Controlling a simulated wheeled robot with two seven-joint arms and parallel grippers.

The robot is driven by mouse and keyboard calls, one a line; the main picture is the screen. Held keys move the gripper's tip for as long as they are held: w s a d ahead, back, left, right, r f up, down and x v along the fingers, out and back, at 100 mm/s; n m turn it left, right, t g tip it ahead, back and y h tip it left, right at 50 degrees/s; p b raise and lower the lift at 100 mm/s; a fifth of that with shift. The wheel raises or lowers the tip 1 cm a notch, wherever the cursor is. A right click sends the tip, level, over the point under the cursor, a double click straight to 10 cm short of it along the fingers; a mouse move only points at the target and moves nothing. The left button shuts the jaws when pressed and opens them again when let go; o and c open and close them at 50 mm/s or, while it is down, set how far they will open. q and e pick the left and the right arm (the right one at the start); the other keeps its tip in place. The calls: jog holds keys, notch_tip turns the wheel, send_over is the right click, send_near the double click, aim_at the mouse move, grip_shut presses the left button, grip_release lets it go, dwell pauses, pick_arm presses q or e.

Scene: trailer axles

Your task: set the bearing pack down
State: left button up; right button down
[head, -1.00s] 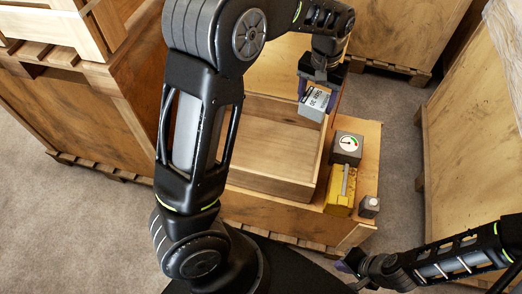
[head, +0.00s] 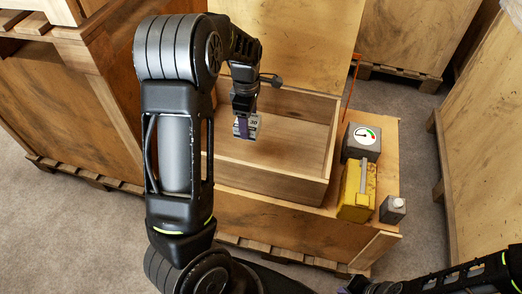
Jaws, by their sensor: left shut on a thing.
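The bearing pack (head: 253,122), a small grey box with a pale printed label, is held in my left gripper (head: 244,124). The gripper points down and is shut on the pack, with a purple finger across its near side. The pack appears above the left part of an open wooden box (head: 262,178); its exact height over the box floor is hard to tell. My right arm comes in at the bottom right; its gripper (head: 354,286) is mostly cut off by the frame edge.
The visible box floor is empty. Large crates surround the spot.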

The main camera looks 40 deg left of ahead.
pick_arm(q)
jog(key=shift+r, duration=0.1)
jog(key=shift+f+b, duration=0.45)
jog(key=shift+f, duration=2.7)
jog(key=shift+f, duration=1.85)
jog(key=shift+b, duration=0.3)
jog(key=shift+f, duration=0.2)
jog(key=o, duration=1.8)
jog(key=shift+r, duration=0.1)
